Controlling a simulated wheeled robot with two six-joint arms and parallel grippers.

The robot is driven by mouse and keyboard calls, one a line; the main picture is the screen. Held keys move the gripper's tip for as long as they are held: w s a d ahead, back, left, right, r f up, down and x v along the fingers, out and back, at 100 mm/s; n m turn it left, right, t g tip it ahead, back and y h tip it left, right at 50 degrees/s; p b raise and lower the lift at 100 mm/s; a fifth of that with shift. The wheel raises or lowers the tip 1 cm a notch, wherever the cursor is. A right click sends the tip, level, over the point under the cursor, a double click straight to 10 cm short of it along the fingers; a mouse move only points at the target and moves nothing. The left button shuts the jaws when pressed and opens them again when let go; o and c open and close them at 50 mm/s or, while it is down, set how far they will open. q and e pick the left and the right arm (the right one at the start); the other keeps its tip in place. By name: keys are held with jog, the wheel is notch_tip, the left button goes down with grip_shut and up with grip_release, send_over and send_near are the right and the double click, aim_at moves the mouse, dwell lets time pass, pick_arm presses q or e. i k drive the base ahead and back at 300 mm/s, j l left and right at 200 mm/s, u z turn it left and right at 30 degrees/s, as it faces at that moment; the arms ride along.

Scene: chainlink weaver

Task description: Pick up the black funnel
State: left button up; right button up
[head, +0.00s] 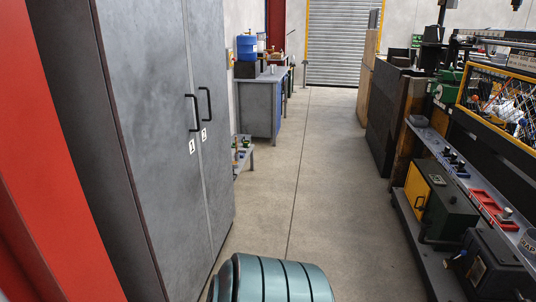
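I cannot make out a black funnel for certain. Several small black items (452,158) stand on the long grey shelf (428,137) at the right, too small to tell apart. A dark upright shape (432,42) stands farther back at the upper right; I cannot tell what it is. Neither of my grippers is in view.
A tall grey cabinet (150,110) with shut doors stands close on the left. A grey workbench (262,103) with a blue container (246,47) is behind it. A yellow-fronted box (418,192) sits low at the right. The concrete aisle (310,170) is clear up to a roller shutter (336,45).

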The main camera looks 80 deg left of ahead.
aim_at(427, 223)
jog(key=u, duration=3)
jog(key=z, duration=1.45)
jog(key=i+j+z, duration=0.1)
jog(key=i, duration=0.35)
jog(key=i+j+z, duration=0.15)
jog(key=i, duration=0.3)
